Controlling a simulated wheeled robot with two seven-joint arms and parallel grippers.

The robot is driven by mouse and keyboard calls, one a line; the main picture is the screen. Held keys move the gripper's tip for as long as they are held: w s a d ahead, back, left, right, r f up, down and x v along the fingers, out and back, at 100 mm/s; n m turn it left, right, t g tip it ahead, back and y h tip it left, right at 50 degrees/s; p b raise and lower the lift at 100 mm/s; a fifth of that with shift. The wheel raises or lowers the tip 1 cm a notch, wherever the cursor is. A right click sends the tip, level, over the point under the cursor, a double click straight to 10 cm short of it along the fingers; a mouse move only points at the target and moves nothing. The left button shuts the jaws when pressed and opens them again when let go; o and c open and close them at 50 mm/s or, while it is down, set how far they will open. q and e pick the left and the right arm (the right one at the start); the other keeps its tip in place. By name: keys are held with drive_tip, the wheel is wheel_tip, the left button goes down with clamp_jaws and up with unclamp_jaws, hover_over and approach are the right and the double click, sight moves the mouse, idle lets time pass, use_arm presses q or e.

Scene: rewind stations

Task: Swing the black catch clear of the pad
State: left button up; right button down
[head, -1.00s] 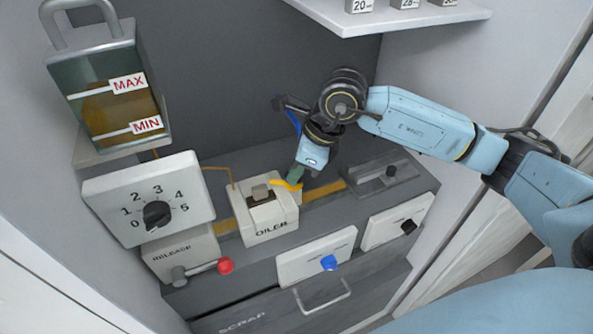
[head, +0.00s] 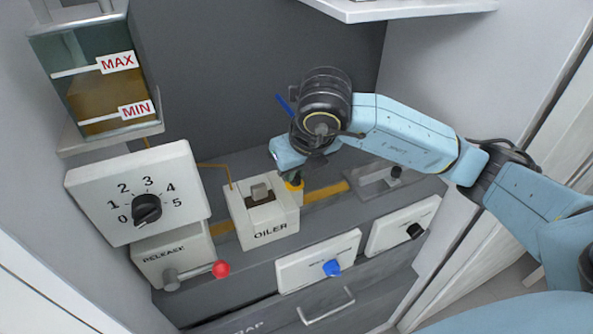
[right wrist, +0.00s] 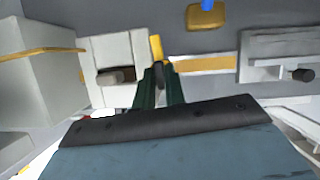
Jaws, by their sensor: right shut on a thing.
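The white oiler (head: 262,222) stands on the grey bench, with a brownish pad block (head: 260,190) in its top recess; the pad also shows in the right wrist view (right wrist: 115,77). My right gripper (head: 295,178) is at the oiler's right edge, pointing down. In the right wrist view its dark green fingers (right wrist: 160,75) are shut on a small black part, which I take as the black catch (right wrist: 158,67). A yellow bar (right wrist: 156,47) extends from there toward the back, beside the oiler and apart from the pad. My left gripper is out of view.
A dial box (head: 145,190), a release lever with red knob (head: 221,269) and an oil tank (head: 105,85) stand at left. A slide with black knob (head: 396,171) is at right.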

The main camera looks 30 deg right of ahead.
drive_tip(key=shift+m, duration=0.6)
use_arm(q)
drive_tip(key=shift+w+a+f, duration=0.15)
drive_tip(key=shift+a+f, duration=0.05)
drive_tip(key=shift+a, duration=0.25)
use_arm(e)
drive_tip(key=shift+h, duration=0.3)
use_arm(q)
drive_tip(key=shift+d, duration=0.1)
use_arm(e)
drive_tip(key=c, duration=1.5)
unclamp_jaws()
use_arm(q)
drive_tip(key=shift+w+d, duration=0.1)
use_arm(e)
drive_tip(key=shift+o, duration=0.2)
